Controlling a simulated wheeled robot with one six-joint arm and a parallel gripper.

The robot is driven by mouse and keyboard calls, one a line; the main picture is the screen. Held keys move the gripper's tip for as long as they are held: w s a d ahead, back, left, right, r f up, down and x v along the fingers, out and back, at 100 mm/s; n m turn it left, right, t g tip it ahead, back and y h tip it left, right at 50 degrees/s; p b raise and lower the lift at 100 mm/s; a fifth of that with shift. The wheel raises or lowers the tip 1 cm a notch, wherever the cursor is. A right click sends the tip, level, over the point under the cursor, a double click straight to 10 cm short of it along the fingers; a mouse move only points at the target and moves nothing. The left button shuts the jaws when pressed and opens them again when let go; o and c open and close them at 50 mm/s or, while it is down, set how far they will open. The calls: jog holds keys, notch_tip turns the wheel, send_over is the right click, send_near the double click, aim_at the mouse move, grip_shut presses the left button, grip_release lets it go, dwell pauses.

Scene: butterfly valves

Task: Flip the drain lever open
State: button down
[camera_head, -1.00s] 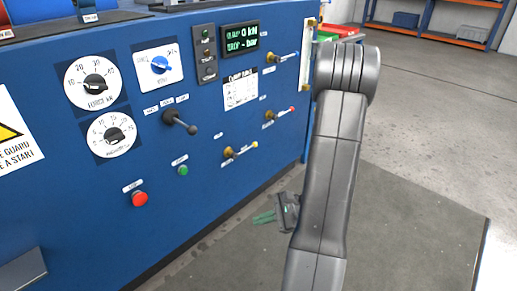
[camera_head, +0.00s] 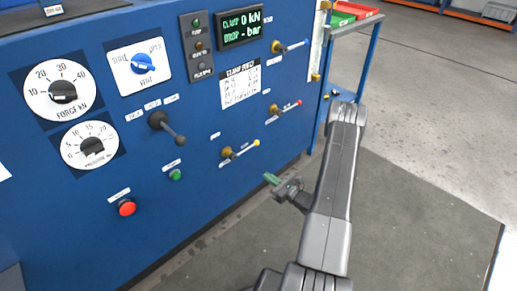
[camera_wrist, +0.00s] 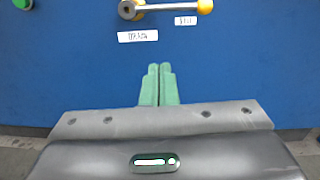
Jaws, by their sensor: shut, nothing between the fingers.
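A lever with a yellow tip and a brass hub (camera_head: 240,149) is low on the blue panel, pointing right and slightly up. In the wrist view the same lever (camera_wrist: 165,8) lies near level at the top edge, with its yellow knob at the right. A white label below it seems to read drain, but is blurred. My gripper (camera_head: 271,179) is below and to the right of the lever, apart from it. Its green fingers (camera_wrist: 160,68) are together and empty, pointing at the panel below the lever.
A black-knobbed lever (camera_head: 167,127), a green button (camera_head: 175,175) and a red button (camera_head: 127,207) are to the left. A blue-framed cart (camera_head: 367,60) stands beyond the panel's right edge. The floor in front is clear.

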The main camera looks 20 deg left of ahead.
aim_at(245, 150)
jog(key=shift+w+f+m+t, duration=0.25)
jog(key=shift+w+f+t, duration=0.1)
jog(key=shift+w, duration=0.15)
jog(key=shift+w+f+m+t, duration=0.25)
jog(key=shift+w+f, duration=0.05)
jog(key=shift+w, duration=0.2)
jog(key=w+a+r+b, duration=0.1)
jog(key=w+a+r, duration=0.3)
jog(key=a, duration=0.6)
jog(key=shift+r, duration=0.2)
jog(key=shift+w+d+r+b, duration=0.1)
jog(key=shift+d+b, duration=0.1)
jog(key=shift+b, duration=0.2)
jog(key=shift+a+r+n, duration=0.1)
jog(key=shift+n, duration=0.3)
